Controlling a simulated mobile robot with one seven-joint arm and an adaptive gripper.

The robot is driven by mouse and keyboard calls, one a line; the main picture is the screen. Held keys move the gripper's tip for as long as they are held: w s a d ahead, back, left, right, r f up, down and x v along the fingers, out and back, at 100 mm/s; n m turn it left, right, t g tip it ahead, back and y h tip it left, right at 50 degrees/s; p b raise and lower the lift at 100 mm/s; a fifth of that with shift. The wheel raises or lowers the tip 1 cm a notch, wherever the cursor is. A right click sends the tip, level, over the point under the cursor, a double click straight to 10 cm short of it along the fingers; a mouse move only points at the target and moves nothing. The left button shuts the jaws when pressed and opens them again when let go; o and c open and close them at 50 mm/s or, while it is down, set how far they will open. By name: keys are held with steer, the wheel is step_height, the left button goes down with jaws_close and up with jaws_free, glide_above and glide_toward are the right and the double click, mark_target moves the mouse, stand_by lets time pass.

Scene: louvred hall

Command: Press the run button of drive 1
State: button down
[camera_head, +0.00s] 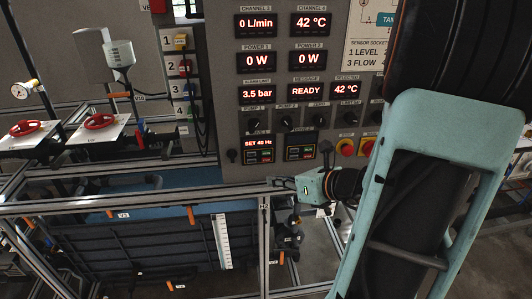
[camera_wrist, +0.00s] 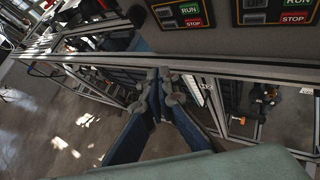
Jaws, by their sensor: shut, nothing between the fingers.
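Two small drive units sit low on the grey control panel. The left drive (camera_head: 258,149) shows "SET 40 Hz" or similar; I cannot read a number naming either drive as drive 1. The right drive (camera_head: 300,147) is beside it. In the wrist view the left drive has a green RUN button (camera_wrist: 190,8) above a red STOP button (camera_wrist: 194,22). The right drive's green RUN button (camera_wrist: 297,3) is cut by the top edge. My gripper (camera_head: 276,183) is shut and empty, below the drives and near the frame rail; it also shows in the wrist view (camera_wrist: 160,76), apart from the buttons.
A metal frame rail (camera_head: 150,199) runs across below the panel. Knobs (camera_head: 287,124) and a red emergency button (camera_head: 346,148) are on the panel. Red handwheel valves (camera_head: 101,122) stand at left. Dark floor lies beneath.

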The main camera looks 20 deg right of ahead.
steer(key=shift+w+d, duration=0.4)
steer(key=shift+w, duration=1)
steer(key=shift+w+d, duration=0.45)
steer(key=shift+w, duration=1)
steer(key=shift+w+d, duration=0.4)
steer(key=shift+w, duration=1)
steer(key=shift+w+d, duration=0.1)
steer(key=shift+w, duration=0.3)
steer(key=shift+w+d, duration=0.1)
steer(key=shift+w, duration=0.25)
steer(key=shift+s, duration=0.2)
steer(key=shift+s+a, duration=0.2)
steer(key=shift+s, duration=0.35)
steer(key=shift+s, duration=0.1)
steer(key=shift+s+a, duration=0.25)
steer(key=shift+s, duration=0.5)
steer(key=shift+s+a, duration=0.2)
steer(key=shift+s, duration=0.6)
steer(key=shift+s+a, duration=0.25)
steer(key=shift+s, duration=0.5)
